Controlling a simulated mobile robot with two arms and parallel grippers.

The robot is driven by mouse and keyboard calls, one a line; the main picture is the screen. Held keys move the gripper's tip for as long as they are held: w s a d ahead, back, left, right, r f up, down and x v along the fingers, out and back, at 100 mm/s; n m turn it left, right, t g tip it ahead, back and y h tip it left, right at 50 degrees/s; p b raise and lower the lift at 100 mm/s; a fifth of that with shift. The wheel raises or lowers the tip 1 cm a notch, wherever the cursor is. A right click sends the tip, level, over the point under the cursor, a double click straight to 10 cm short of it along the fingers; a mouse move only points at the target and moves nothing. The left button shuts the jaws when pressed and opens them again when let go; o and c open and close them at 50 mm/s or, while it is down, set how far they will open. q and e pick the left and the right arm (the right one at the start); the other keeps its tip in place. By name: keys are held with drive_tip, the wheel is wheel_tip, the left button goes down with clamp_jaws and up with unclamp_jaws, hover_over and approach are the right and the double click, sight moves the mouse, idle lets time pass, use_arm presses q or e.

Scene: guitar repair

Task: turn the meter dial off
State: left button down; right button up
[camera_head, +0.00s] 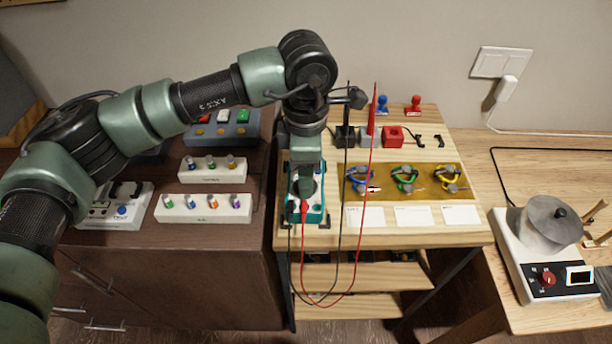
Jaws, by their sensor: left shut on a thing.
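The meter (318,210) is a teal and white unit at the front left of the light wooden stand. A red lead (304,208) and a black lead are plugged into its lower part and loop down in front of the stand. My left gripper (305,188) points down over the meter's middle, shut on its dial. The gripper and wrist cover the dial and most of the meter's face, so the dial's setting is hidden. My right gripper is not in view.
Left, a dark cabinet holds knob strips (204,208) and a button box (228,126). Thin probe leads rise beside my wrist.

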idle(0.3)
use_arm(q)
drive_tip(key=c, duration=0.8)
unclamp_jaws()
drive_tip(key=shift+r, duration=0.15)
wheel_tip(320, 180, up, 8)
drive_tip(key=p, duration=0.3)
